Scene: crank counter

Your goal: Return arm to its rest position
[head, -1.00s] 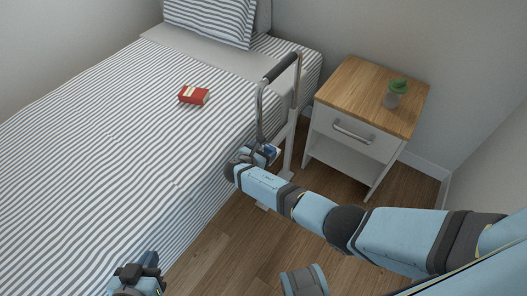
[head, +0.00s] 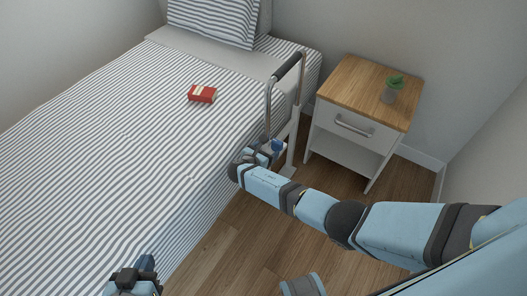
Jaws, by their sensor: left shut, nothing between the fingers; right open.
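My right arm comes in from the right, and its gripper (head: 272,148) is open beside the lower part of the bed rail (head: 270,100). Its blue fingers overlap the rail's posts in the picture; I cannot tell whether they touch. The rail is a grey metal hoop with a dark grip on top, upright at the bed's edge. My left gripper (head: 147,264) is shut and empty at the bottom left, in front of the bed's side. Most of the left arm is out of view.
Wooden floor (head: 225,245) shows between.

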